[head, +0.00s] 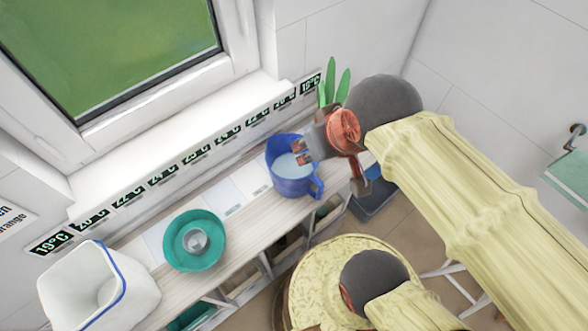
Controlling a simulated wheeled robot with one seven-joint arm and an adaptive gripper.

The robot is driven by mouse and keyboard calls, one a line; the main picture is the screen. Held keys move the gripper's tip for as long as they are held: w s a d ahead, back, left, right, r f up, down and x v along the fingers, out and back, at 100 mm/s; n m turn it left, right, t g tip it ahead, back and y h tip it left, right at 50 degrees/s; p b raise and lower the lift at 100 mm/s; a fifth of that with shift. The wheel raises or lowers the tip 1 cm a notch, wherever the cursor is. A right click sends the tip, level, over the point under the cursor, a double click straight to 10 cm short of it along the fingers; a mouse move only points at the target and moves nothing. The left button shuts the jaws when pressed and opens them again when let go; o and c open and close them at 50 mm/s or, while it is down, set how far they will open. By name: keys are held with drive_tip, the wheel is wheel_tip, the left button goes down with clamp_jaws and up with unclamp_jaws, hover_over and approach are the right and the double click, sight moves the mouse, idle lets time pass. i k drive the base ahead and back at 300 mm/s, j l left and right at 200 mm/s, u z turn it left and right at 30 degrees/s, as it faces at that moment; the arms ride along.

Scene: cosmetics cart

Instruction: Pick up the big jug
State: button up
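A blue jug (290,181) with pale contents and a handle on its right side stands upright on the narrow shelf below the window. My gripper (329,172) is over the jug's right side, with its fingers spread apart. One finger overlaps the jug's upper right rim in the picture. The other is to the right of the jug, beyond its handle. The gripper looks empty, and I cannot tell whether it touches the jug.
A teal dish (177,240) with a small metal cup (195,241) and a white container (70,284) with a blue rim stand further left on the shelf (247,229). A green plant (341,86) is behind my gripper. A round yellowish seat (318,290) is below.

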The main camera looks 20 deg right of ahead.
sight(297, 173)
drive_tip(key=k+z, duration=0.1)
drive_tip(key=z, duration=1.4)
drive_tip(key=u, duration=1.45)
drive_tip(key=k+u, duration=0.5)
drive_tip(key=k+j, duration=0.05)
drive_tip(key=k, duration=0.05)
